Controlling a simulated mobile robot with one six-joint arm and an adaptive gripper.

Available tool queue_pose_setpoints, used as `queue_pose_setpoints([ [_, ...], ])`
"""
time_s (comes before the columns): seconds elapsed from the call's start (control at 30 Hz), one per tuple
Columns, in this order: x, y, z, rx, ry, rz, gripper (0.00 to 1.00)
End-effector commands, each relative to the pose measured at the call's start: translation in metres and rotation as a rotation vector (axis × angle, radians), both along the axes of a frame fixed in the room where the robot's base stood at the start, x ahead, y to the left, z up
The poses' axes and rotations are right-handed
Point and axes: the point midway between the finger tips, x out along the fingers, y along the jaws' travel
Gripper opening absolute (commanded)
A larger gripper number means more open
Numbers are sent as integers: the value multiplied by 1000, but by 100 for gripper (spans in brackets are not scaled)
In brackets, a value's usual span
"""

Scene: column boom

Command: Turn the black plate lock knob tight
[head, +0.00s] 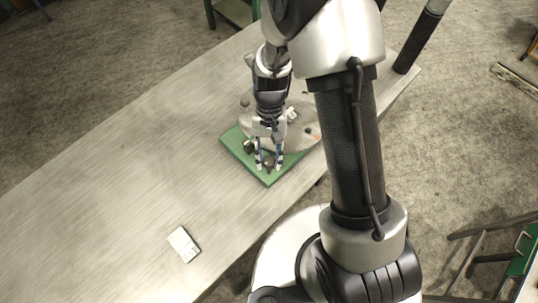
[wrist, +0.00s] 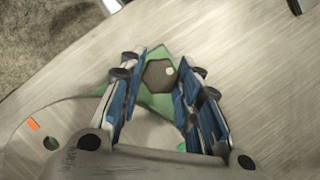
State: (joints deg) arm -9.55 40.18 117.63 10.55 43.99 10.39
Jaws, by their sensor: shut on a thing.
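The black plate lock knob (wrist: 160,75) looks dark and many-sided, with a small pale spot on top, in the wrist view. It sits near a corner of the green base plate (wrist: 159,104). My gripper (wrist: 158,76) points down, with a blue-padded finger on each side of the knob, shut on it. In the head view my gripper (head: 268,167) is over the front corner of the green plate (head: 232,142), and its fingers partly hide the knob. The contact between pads and knob is hard to see.
A grey round part with an orange mark (wrist: 35,125) lies on the green plate beside my gripper. A small dark block (head: 249,146) stands on the plate, left of the fingers. A white card (head: 184,243) lies on the table (head: 110,190), which is otherwise clear at the left.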

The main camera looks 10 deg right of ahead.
Motion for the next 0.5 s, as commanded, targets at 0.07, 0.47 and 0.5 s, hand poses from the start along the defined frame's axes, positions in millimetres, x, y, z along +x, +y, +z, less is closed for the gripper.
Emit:
queue_pose_setpoints([
  [0.07,0,0,0,0,0,-2,7],
  [0.47,0,0,0,0,0,-1,51],
  [0.5,0,0,0,0,0,-1,51],
])
